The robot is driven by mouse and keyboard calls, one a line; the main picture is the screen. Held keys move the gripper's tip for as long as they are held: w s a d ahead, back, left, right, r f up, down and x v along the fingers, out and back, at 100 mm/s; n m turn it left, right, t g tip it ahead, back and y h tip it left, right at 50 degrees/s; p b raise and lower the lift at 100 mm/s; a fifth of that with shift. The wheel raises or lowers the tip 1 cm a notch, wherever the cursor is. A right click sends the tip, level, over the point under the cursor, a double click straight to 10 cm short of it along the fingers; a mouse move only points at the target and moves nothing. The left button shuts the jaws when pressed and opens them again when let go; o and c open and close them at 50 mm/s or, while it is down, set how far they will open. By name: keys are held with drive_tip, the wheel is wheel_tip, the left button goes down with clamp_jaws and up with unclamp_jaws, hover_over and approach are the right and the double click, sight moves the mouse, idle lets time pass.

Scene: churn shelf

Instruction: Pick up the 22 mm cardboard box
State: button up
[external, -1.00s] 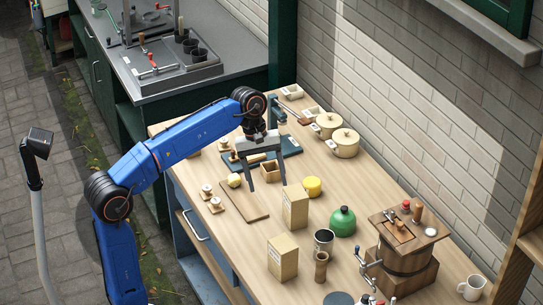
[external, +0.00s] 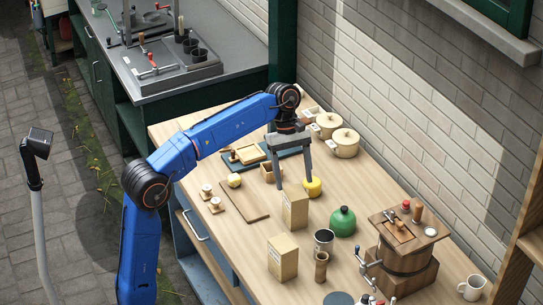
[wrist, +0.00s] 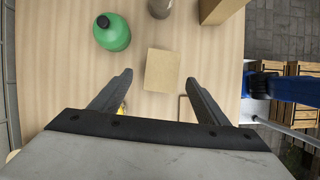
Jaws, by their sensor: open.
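Two tan cardboard boxes stand upright on the bench: a nearer-to-gripper box (external: 295,211) and a front box (external: 282,259). I cannot tell by sight which is the 22 mm one. My gripper (external: 295,184) is open and empty, pointing down, with its fingertips close above the nearer box. In the wrist view the nearer box (wrist: 162,70) shows its top between and just beyond the fingertips of my gripper (wrist: 159,78). The front box (wrist: 221,9) is cut off at the top of that view. Contact with a box is not visible.
A green bottle (external: 342,222) and a yellow round thing (external: 314,188) stand near the nearer box. A brown board (external: 245,202) lies left, and the brick wall (external: 420,110) is behind.

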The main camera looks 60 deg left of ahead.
hover_over(299, 227)
drive_tip(key=a, duration=0.2)
wheel_tip(299, 227, down, 11)
drive_tip(key=shift+w+a+r, duration=0.1)
drive_tip(key=shift+w+r, duration=0.05)
drive_tip(key=shift+r, duration=0.05)
drive_tip(key=shift+c, duration=0.6)
drive_tip(key=c, duration=1.2)
drive_tip(key=shift+o, duration=0.2)
drive_tip(key=shift+r, duration=0.1)
